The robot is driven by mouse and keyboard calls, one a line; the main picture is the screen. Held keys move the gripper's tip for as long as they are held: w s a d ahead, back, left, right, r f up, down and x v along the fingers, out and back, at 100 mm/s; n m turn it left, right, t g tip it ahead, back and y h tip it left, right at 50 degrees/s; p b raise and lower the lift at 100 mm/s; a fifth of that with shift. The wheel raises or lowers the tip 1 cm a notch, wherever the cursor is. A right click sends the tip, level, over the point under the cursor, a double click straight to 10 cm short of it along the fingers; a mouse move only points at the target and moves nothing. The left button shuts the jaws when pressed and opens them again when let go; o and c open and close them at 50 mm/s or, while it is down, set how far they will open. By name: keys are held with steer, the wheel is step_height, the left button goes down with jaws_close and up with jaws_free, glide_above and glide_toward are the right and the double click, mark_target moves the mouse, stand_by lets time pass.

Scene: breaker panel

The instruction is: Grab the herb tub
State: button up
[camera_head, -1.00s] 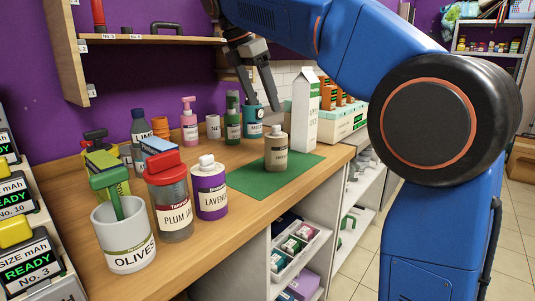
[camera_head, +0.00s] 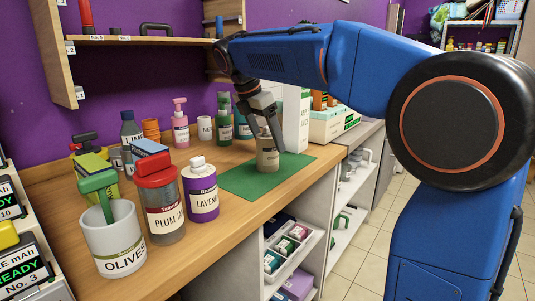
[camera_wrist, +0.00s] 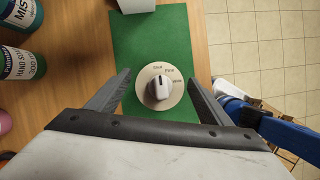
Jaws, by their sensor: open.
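A beige tub (camera_head: 267,160) stands upright on a green mat (camera_head: 235,181) near the counter's front edge; its label is too small to read. In the wrist view the tub (camera_wrist: 171,98) shows from above, with a round beige top, small lettering and a grey-white knob. My gripper (camera_head: 266,138) is open and has come down over the tub. In the wrist view my gripper (camera_wrist: 160,76) has one finger on each side of the tub, with a gap on both sides. The fingers partly hide the tub's upper part in the head view.
A white carton (camera_head: 296,118) stands close behind the tub. A green bottle (camera_head: 224,121) and a pink pump bottle (camera_head: 180,124) stand behind to the left. A lavender jar (camera_head: 202,192), plum jar (camera_head: 163,203) and olives pot (camera_head: 116,240) stand at the front left.

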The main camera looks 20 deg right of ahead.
steer(key=x, duration=0.4)
steer(key=c, duration=1.2)
steer(key=shift+c, duration=0.2)
steer(key=shift+r, duration=0.1)
